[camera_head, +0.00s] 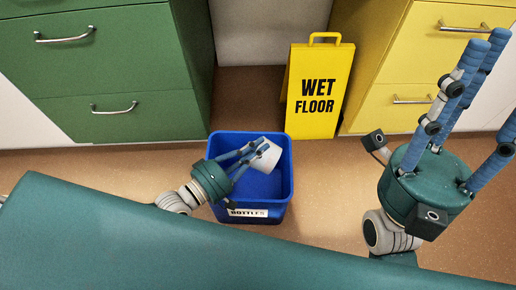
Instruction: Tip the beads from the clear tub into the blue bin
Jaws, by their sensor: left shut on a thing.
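The blue bin (285,190) stands on the floor at the middle, with a white label on its near side that seems to read "BOTTLES". My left gripper (254,151) is shut on a pale, whitish tub (267,157), which appears tilted over the bin's opening. The tub's inside is hidden and I see no beads. The visible part of the bin's inside is plain blue. My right gripper (494,72) is at the right, fingers spread and pointing up; it looks open and empty, with one finger cut off by the picture edge.
A yellow "WET FLOOR" sign (319,92) stands just behind the bin to the right. Green drawers (100,75) are at the back left, yellow drawers (400,80) at the back right. Brown floor (90,170) is clear left of the bin.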

